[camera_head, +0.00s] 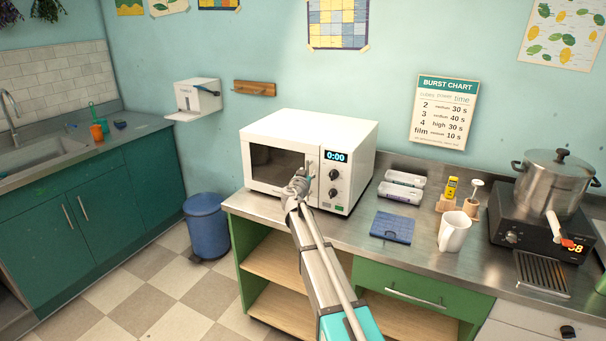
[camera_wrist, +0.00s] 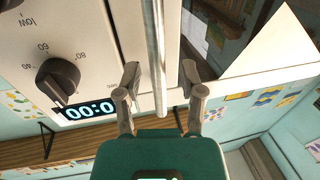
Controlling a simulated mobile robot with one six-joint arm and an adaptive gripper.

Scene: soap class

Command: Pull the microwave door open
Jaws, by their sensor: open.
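The white microwave (camera_head: 352,140) stands on the metal counter with its dark-windowed door (camera_head: 272,168) shut. Its display reads 0:00, with two dark knobs below it. My gripper (camera_head: 300,183) is at the front of the microwave, by the right edge of the door. In the wrist view my gripper (camera_wrist: 160,85) is open, with one finger on each side of the vertical metal door handle (camera_wrist: 153,40). The handle runs between the fingers, and I see a gap on both sides. In the head view my gripper and arm hide part of the handle.
On the counter right of the microwave are a blue folded cloth (camera_head: 391,227), a white mug (camera_head: 454,232) and white trays (camera_head: 402,187). A pot (camera_head: 555,180) stands on a hot plate farther right. A blue bin (camera_head: 206,226) stands on the floor to the left.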

